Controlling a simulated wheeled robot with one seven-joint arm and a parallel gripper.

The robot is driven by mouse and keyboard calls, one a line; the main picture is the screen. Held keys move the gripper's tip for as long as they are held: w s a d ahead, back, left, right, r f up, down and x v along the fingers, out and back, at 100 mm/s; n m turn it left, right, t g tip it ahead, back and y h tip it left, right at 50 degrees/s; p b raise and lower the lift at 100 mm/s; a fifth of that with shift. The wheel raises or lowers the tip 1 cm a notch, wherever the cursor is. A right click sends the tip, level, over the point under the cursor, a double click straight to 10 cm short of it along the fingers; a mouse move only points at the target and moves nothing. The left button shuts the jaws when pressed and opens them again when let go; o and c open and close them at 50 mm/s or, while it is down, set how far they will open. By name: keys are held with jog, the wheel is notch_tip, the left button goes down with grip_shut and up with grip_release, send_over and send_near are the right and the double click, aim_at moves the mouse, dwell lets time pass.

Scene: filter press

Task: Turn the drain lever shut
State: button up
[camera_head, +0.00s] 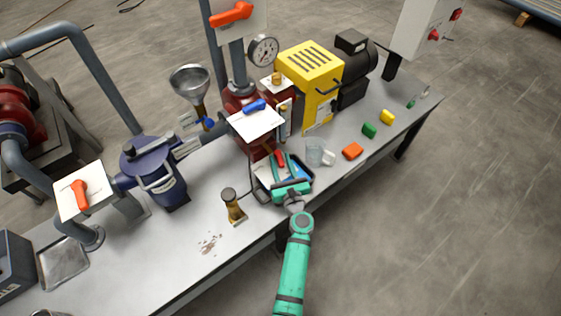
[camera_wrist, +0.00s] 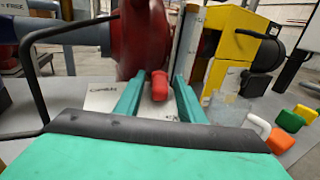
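A red lever (camera_head: 279,158), which I take to be the drain lever, sits low at the front of the red press body, above a tray. In the wrist view the red lever (camera_wrist: 160,86) stands between my two teal fingers, in front of a white plate (camera_wrist: 103,100) with partly hidden lettering. My gripper (camera_head: 272,165) reaches in over the bench's front edge. In the wrist view my gripper (camera_wrist: 155,92) is open, with a finger on each side of the lever and gaps visible. The lever's base is partly hidden.
Other levers are blue (camera_head: 254,106) and orange (camera_head: 80,194). A yellow machine (camera_head: 309,85) stands behind.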

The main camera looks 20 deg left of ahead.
grip_shut()
jog(key=shift+w+d+n+g+y, duration=0.15)
jog(key=shift+n+g+y, duration=0.4)
jog(key=shift+y, duration=0.15)
jog(key=shift+w+d+n+g+y, duration=0.15)
jog(key=shift+n+g+y, duration=0.35)
jog(key=shift+y, duration=0.2)
jog(key=shift+w+d+n+g+y, duration=0.1)
jog(key=shift+n+g+y, duration=0.55)
jog(key=shift+g, duration=0.05)
jog(key=shift+w+d+n+g+y, duration=0.1)
jog(key=shift+n+g+y, duration=0.5)
jog(key=shift+g+y, duration=0.05)
grip_release()
jog(key=shift+d, duration=0.1)
jog(key=v, duration=1)
jog(key=shift+s+d, duration=0.25)
